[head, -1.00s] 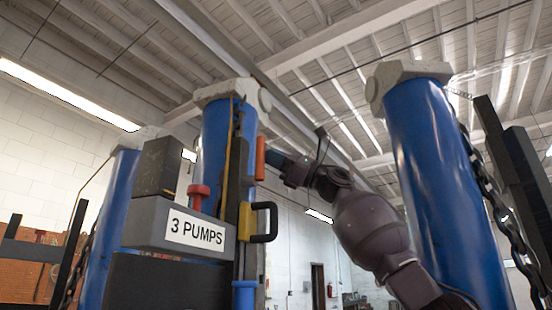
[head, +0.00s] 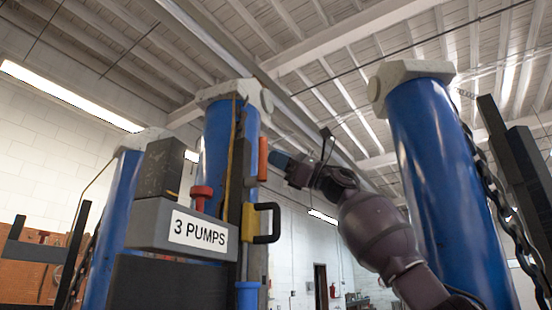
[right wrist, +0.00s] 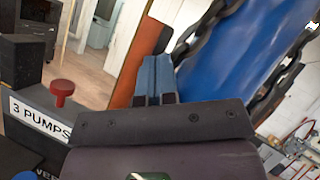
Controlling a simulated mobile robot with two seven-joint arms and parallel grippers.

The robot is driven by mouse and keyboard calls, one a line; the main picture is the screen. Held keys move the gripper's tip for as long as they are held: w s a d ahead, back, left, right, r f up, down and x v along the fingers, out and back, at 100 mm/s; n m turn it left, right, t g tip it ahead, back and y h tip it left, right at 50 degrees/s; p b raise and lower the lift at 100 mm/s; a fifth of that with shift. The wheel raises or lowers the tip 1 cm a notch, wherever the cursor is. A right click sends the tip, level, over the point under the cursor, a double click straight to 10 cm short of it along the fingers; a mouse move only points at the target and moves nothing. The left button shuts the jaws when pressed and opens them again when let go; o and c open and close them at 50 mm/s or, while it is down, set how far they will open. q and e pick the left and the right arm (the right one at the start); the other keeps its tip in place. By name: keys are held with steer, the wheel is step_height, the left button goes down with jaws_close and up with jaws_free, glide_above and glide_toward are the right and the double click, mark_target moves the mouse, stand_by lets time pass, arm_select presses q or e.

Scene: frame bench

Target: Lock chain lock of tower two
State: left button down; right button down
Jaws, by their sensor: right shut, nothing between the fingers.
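The middle blue tower (head: 216,130) carries the "3 PUMPS" box (head: 150,228) on its front. An upright orange-red handle (head: 263,158) sits on its right side, and it also shows in the right wrist view (right wrist: 138,70). A chain (right wrist: 205,32) runs along the blue column in the wrist view. My right gripper (head: 274,158) is shut and empty, its blue fingers close to the right of the handle. In the wrist view the fingers (right wrist: 156,72) are beside the handle; I cannot tell whether they touch. My left gripper is not in view.
A yellow bracket with a black grip (head: 262,222) sticks out below the handle. A red knob (head: 201,197) stands on the box. Another blue tower (head: 440,180) with a chain (head: 500,195) stands at the right, one more (head: 118,220) at the left.

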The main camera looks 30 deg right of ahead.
steer(key=b+v, duration=0.2)
steer(key=v, duration=0.8)
steer(key=shift+d, duration=0.2)
steer(key=shift+f, duration=0.1)
